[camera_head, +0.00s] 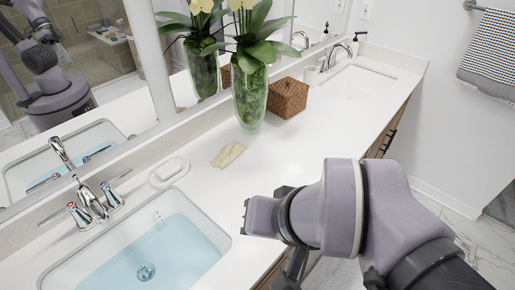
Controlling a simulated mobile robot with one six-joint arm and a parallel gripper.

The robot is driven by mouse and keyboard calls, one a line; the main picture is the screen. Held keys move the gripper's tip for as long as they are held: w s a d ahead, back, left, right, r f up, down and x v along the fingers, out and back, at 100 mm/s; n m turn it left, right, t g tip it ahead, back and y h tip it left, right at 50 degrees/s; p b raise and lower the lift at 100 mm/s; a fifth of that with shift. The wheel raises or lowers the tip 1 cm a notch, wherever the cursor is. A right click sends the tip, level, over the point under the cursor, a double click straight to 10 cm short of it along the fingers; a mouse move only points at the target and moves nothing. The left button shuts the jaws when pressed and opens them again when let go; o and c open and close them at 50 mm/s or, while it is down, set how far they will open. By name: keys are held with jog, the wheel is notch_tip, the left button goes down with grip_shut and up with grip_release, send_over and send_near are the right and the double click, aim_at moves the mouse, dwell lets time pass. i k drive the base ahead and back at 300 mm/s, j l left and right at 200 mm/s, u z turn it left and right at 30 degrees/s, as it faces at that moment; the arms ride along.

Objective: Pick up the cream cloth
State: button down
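The cream cloth (228,154) lies crumpled on the white countertop (210,193), between the soap dish and the glass vase. My arm reaches in from the lower right, over the counter's front edge. My gripper is mostly hidden behind my own wrist; only dark parts show at the wrist's left and below it. I cannot see its fingertips or whether they are open. The wrist is to the right of and nearer than the cloth, apart from it in the picture.
A sink with water (170,255) and a chrome faucet (92,200) are at left. A soap dish (169,172) holds a white soap bar. A tall vase with flowers (250,95) and a brown woven box (288,97) stand behind the cloth. A mirror lines the wall.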

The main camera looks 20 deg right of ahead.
aim_at(230, 152)
jog(key=i+l+u, duration=0.2)
jog(key=l+u, duration=0.25)
jog(key=i+l+u, duration=0.1)
jog(key=l+u, duration=0.8)
jog(key=l, duration=0.2)
